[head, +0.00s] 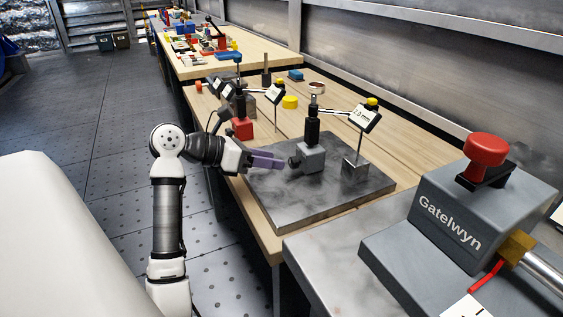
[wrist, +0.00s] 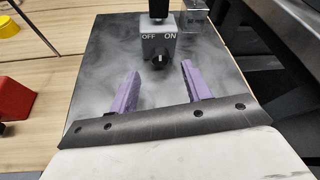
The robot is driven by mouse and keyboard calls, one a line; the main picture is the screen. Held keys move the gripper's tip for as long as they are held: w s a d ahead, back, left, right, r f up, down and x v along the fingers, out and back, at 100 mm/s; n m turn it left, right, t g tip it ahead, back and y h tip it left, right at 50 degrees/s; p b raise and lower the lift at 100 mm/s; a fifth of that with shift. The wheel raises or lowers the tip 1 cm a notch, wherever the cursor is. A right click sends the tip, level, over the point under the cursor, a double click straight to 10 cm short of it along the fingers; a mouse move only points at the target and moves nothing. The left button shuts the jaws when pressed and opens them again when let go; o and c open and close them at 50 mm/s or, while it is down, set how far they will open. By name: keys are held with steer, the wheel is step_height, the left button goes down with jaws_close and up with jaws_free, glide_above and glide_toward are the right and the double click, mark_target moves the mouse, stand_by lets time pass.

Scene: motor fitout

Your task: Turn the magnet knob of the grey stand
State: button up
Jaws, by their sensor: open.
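The grey stand (head: 313,159) is a grey block with a black post, standing on a dark marbled plate (head: 290,205). In the wrist view its front face (wrist: 171,45) carries the words OFF and ON. The magnet knob (wrist: 159,60) is black with a pale mark, below the lettering; it also shows in the head view (head: 294,162), on the block's left side. My gripper (head: 283,164) has purple fingers and points at the knob. In the wrist view the fingers (wrist: 161,68) are open and empty, with the knob ahead between them and apart from both.
A dial gauge (head: 366,118) on an arm of the stand reaches right over a small metal block (head: 355,172). A red stand (head: 242,128) is behind my gripper. A large grey Gatelwyn machine (head: 455,215) fills the front right. The plate's front is clear.

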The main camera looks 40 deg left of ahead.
steer(key=v, duration=0.9)
steer(key=shift+s, duration=0.1)
